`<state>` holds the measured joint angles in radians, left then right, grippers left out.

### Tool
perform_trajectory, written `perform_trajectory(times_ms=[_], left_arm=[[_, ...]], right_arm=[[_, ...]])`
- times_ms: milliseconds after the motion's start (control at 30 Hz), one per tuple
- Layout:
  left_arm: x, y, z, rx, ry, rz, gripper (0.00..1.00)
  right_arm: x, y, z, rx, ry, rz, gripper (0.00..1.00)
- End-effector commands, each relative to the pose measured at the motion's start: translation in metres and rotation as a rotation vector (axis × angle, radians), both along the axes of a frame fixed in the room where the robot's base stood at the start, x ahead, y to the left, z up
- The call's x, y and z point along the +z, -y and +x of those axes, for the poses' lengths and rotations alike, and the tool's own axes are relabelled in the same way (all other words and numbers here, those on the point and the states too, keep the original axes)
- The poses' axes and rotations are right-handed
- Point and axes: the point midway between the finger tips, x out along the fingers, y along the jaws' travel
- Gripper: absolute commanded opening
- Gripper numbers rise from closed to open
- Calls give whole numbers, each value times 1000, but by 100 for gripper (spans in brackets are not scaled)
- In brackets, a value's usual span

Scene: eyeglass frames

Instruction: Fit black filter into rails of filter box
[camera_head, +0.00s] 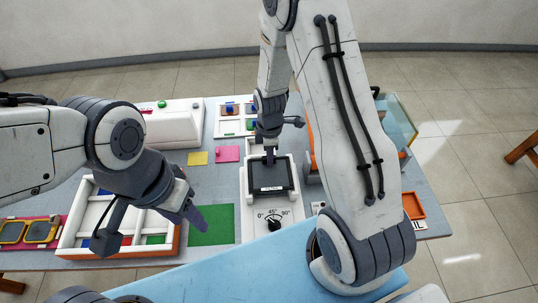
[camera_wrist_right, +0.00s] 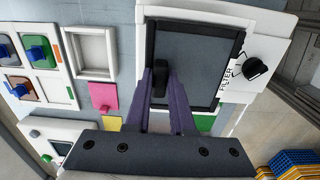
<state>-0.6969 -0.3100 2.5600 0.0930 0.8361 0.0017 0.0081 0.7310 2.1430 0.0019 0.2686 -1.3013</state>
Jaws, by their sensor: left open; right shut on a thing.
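The black filter (camera_head: 270,174), a dark framed panel, lies over the white filter box (camera_head: 286,218) in the head view. In the right wrist view, the black filter (camera_wrist_right: 195,68) shows a grey pane and a dark tab at its edge. My right gripper (camera_head: 270,156) is shut on that tab; its purple fingers (camera_wrist_right: 160,88) show in the wrist view. The filter looks roughly in line with the filter box (camera_wrist_right: 247,22). I cannot tell whether its edges sit in the rails. My left gripper (camera_head: 152,228) is open and empty, above the white compartment tray at left.
The filter box has a dial (camera_head: 273,223) at its front. A white compartment tray (camera_head: 172,238) and green sheet (camera_head: 212,226) lie left of it. My right arm hides much of the right side.

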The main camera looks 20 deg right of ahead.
Motion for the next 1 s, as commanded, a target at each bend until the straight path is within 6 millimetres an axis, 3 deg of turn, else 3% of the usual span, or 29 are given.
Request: perform_trajectory(times_ms=[900,933,1000], left_arm=[[-4,0,0,0,0,0,50],[-3,0,0,0,0,0,50],[-3,0,0,0,0,0,50]], right_arm=[[-6,0,0,0,0,0,0],[-6,0,0,0,1,0,33],[-6,0,0,0,0,0,57]])
